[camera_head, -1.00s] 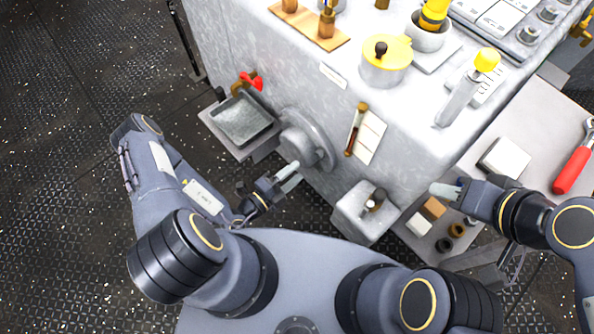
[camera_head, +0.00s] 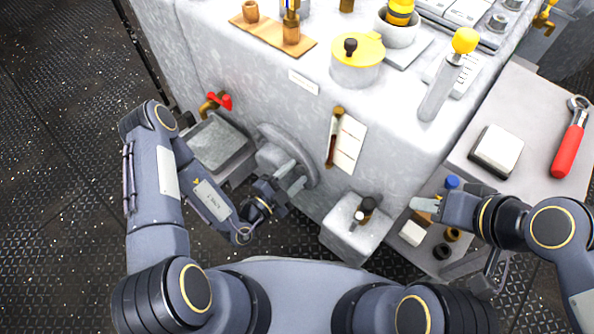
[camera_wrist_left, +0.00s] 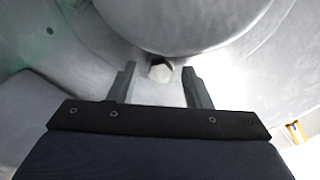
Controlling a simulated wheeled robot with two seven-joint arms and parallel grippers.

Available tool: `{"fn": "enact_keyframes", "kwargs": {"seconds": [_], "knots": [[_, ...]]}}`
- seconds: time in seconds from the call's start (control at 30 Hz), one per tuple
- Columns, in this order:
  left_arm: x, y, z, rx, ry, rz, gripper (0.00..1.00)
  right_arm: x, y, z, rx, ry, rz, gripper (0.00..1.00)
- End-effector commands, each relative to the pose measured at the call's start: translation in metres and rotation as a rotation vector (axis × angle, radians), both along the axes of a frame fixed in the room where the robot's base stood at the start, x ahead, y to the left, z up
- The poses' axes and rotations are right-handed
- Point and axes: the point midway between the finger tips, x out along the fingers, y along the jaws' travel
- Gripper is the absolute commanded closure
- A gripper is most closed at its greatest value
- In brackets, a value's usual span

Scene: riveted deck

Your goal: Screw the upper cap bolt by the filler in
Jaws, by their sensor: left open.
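A hex-headed bolt (camera_wrist_left: 160,68) shows in the left wrist view, below a large round hub and against a grey flange. My left gripper (camera_wrist_left: 159,84) is open, with one finger on each side of the bolt head and the head near the fingertip line. The fingers look apart from it. In the head view the left gripper (camera_head: 294,178) is at the round grey cap (camera_head: 272,156) on the machine's front; the bolt cannot be made out there. My right gripper (camera_head: 422,208) is over the lower shelf at right; its finger gap is unclear.
A grey tray (camera_head: 218,143) under a red-handled tap (camera_head: 219,101) is left of the cap. A box with a dark knob (camera_head: 367,204) is right of my left gripper. A red wrench (camera_head: 569,150) and white block (camera_head: 495,148) lie on the side table.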

Motion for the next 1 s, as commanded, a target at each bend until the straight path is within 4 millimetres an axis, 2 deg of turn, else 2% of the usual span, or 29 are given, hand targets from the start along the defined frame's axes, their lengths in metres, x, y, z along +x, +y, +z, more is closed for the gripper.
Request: {"fn": "enact_keyframes", "kwargs": {"seconds": [0.2, 0.23, 0.57, 1.0], "knots": [[0.0, 0.0, 0.0, 0.001, -0.001, 0.0, 0.55, 0.0, 0.0, 0.0, 0.0, 0.0, 0.0, 0.64], [0.0, 0.0, 0.0, 0.0, -0.001, 0.001, 0.58, 0.0, 0.0, 0.0, 0.0, 0.0, 0.0, 0.64], [0.0, 0.0, 0.0, 0.001, -0.001, 0.0, 1.0, 0.0, 0.0, 0.0, 0.0, 0.0, 0.0, 0.64], [0.0, 0.001, 0.002, 0.097, -0.069, 0.003, 1.0, 0.0, 0.0, 0.013, 0.0, 0.0, 0.0, 0.64]]}}
